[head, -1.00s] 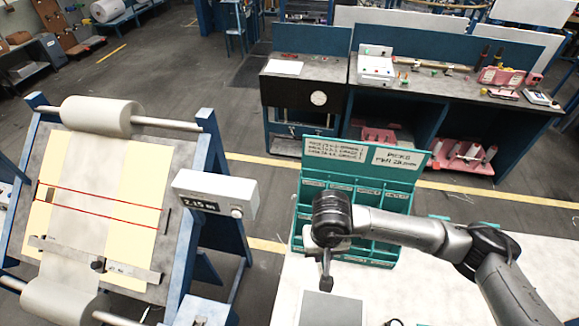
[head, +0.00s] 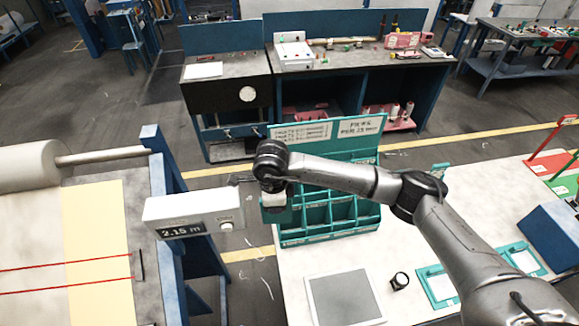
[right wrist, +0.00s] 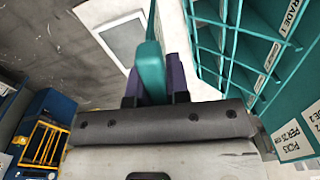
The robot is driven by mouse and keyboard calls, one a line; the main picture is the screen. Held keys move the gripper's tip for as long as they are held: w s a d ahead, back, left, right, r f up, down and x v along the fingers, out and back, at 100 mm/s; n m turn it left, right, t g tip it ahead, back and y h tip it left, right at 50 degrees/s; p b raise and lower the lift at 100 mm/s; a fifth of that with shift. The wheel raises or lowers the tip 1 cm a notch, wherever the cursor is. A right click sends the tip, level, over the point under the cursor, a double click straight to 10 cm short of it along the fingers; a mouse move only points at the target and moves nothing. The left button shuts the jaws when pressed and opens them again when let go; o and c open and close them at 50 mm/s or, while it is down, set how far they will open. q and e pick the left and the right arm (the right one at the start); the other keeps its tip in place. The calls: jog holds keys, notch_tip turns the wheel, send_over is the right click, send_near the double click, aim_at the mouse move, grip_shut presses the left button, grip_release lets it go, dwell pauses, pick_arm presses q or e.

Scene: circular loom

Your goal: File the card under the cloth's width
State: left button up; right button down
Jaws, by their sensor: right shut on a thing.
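My right gripper (head: 274,200) is at the left end of the teal pigeonhole rack (head: 345,232), above the white table. In the right wrist view its dark fingers (right wrist: 152,85) are shut on a flat teal piece, seen nearly edge-on, which looks like the card (right wrist: 151,68). The held card also shows in the head view as a teal patch (head: 277,214) below the gripper. The rack's open compartments and labels show at upper right in the wrist view (right wrist: 240,50). The cloth (head: 85,235) lies at left with red lines across it. A display (head: 187,222) reads 2.15 m. My left gripper is not in view.
A grey pad (head: 345,298) lies on the white table in front of the rack, with a small black round item (head: 399,281) to its right. Teal frames (head: 437,285) and coloured trays (head: 556,160) are farther right. A dark workbench (head: 225,98) stands behind.

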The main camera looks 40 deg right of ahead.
jog(key=w+d+f+m+b, duration=0.1)
jog(key=w+d+m+b, duration=0.35)
jog(key=m, duration=1.25)
jog(key=w+d+m+b, duration=0.1)
jog(key=w+d+m, duration=0.55)
jog(key=m, duration=1.05)
notch_tip(320, 180, down, 7)
jog(key=s+d+b, duration=0.1)
jog(key=b, duration=0.4)
jog(key=shift+s+d+m, duration=0.2)
jog(key=shift+m, duration=0.1)
jog(key=shift+p, duration=0.45)
jog(key=shift+f, duration=0.45)
